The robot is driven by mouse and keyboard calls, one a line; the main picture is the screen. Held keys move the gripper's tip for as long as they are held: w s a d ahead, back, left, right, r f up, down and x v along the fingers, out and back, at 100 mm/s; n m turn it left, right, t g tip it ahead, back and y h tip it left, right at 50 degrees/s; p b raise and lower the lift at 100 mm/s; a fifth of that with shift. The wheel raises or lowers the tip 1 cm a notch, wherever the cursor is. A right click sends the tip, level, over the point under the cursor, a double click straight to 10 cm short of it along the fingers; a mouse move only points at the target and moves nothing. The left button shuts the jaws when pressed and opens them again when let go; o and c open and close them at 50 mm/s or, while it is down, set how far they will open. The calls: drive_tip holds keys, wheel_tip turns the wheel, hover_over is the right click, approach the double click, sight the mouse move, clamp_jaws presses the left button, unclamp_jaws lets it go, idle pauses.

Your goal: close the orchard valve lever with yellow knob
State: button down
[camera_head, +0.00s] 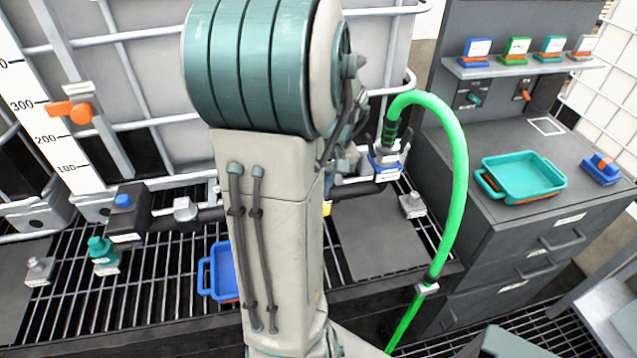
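My own arm stands in the middle of the view and hides much of the manifold. A small piece of a yellow knob (327,208) shows just right of my arm, low by the dark manifold pipe. The lever under it is hidden, so its angle cannot be told. Grey-teal parts that look like my gripper (345,163) show in part behind the arm, close above the yellow piece. Its fingertips are hidden, and I cannot tell whether it touches anything.
A green hose (459,170) arches from a blue-collared coupling (385,165) right of my arm. A blue tray (204,276) lies on the grating left of it. A teal tray (524,178) stands on the right cabinet. A blue-knobbed valve (124,201) sits at the left.

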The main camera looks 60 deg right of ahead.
drive_tip(key=c, duration=1.4)
unclamp_jaws()
drive_tip(key=shift+c, duration=0.2)
drive_tip(key=shift+r, duration=0.1)
wheel_tip(320, 180, up, 13)
drive_tip(key=s+d, duration=0.2)
drive_tip(key=shift+r, duration=0.2)
drive_tip(key=shift+w+a, duration=0.1)
